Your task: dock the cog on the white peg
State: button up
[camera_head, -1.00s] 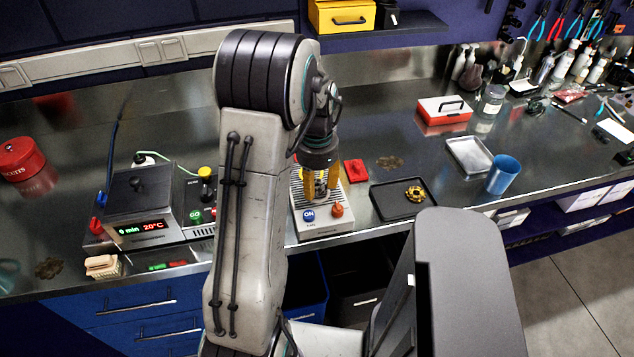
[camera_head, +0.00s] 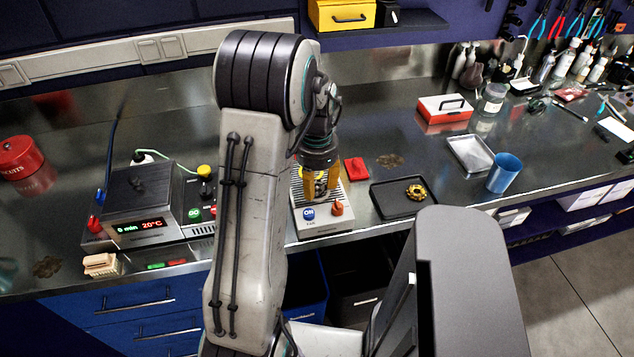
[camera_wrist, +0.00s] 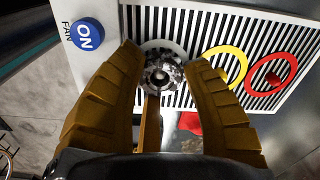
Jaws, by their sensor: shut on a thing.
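My gripper (camera_head: 319,190) hangs over the grilled fan box (camera_head: 335,222). In the wrist view its gold fingers (camera_wrist: 163,72) stand either side of a small dark metallic cog (camera_wrist: 162,76), and the gripper is shut on it. The cog lies in front of a white ring (camera_wrist: 150,48) on the striped grille. No white peg can be made out; the cog and fingers cover the ring's middle. I cannot tell whether the cog touches anything below. A yellow ring (camera_wrist: 239,62) and a red ring (camera_wrist: 293,64) lie right of the white one on the grille.
A blue ON knob (camera_head: 309,214) and an orange knob (camera_head: 337,208) sit on the box's front. A red block (camera_head: 356,169) lies to the right. A black tray (camera_head: 388,205) holds a gold toothed part (camera_head: 416,191). A heater box (camera_head: 140,205) stands left.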

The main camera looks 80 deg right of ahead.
jog(key=shift+f, duration=0.25)
jog(key=o, duration=0.9)
jog(key=shift+c, duration=0.2)
jog(key=shift+r, duration=0.1)
notch_tip(320, 180, up, 11)
jog(key=p, duration=0.8)
jog(key=shift+a, duration=0.1)
dwell(0.4)
